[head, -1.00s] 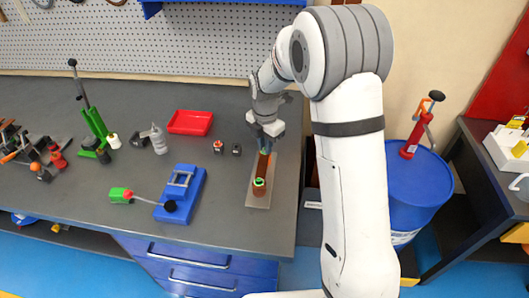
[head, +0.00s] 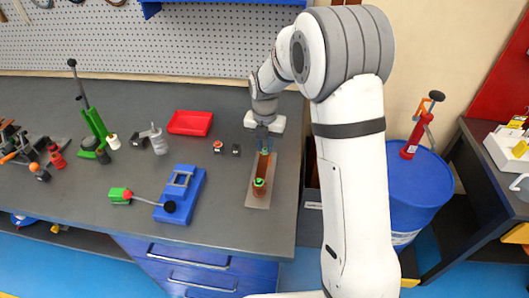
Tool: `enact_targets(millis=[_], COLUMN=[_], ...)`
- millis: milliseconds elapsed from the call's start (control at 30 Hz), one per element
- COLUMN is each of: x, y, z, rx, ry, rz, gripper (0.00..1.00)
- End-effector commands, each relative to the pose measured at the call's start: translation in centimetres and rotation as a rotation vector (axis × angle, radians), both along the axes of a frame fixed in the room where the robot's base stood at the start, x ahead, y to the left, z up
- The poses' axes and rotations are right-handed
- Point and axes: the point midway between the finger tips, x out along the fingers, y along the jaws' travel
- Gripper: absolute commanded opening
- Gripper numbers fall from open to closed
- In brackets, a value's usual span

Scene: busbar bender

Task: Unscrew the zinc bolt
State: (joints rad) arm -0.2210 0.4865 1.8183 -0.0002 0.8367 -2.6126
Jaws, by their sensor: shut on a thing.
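A brown copper busbar (head: 262,168) lies on a thin grey plate (head: 258,200) near the right end of the workbench. A bolt with a green ring (head: 258,183) stands at its near end. My gripper (head: 264,148) points down over the far end of the busbar, with its fingers close together. It is shut on what appears to be the zinc bolt there. The fingers hide nearly all of that bolt, and only a hint of green shows beside them. I cannot tell how far the bolt is out of its thread.
A blue vise-like device (head: 180,195), a red tray (head: 190,122) and two small blocks (head: 218,146) stand left of the plate. A blue drum (head: 405,190) stands right of the bench.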

Motion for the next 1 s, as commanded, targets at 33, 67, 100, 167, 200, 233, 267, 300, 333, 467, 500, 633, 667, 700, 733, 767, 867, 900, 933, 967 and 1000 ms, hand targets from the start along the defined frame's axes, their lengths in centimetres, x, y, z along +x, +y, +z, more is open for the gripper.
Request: enact_targets(millis=[33,67,100,167,200,233,267,300,333,467,500,633,667,700,733,767,867,900,933,967,1000], x=[0.03,0.03,0.03,0.03,0.02,0.02,0.02,0.01,0.01,0.01,0.01,0.01,0.01,0.01,0.01,0.01,0.02,0.02,0.02,0.02,0.02], y=[0.01,0.01,0.01,0.01,0.02,0.02,0.02,0.02,0.02,0.02,0.03,0.04,0.04,0.04,0.04,0.04,0.05,0.05,0.05,0.05,0.05], z=[0.07,0.07,0.06,0.05,0.05,0.04,0.03,0.03,0.02,-0.01,-0.02,-0.03,-0.03,-0.03,-0.02,-0.02,0.0,0.0,0.0,0.01,0.01], rx=[0.001,0.001,0.001,0.001,0.001,0.0,0.0,0.0,0.0,0.0,0.0,0.0,0.0,0.0,0.0,0.0,0.0,0.0,0.0,0.0,0.0], ry=[-0.001,-0.001,-0.001,-0.001,-0.001,-0.001,0.0,0.0,0.0,0.0,0.0,0.0,0.0,0.0,0.0,0.0,0.0,0.0,0.0,0.0,0.0], rz=[-0.001,-0.001,-0.001,-0.002,-0.002,-0.002,-0.002,-0.002,-0.004,-0.073,-0.12,-0.293,-0.331,-0.379,-0.409,-0.436,-0.493,-0.502,-0.506,-0.507,-0.507], gripper=[0.17,0.19,0.23,0.25,0.25,0.25,0.25,0.25,0.25,0.25,0.25,0.25,0.25,0.25,0.25,0.25,0.25,0.25,0.25,0.25,0.25])
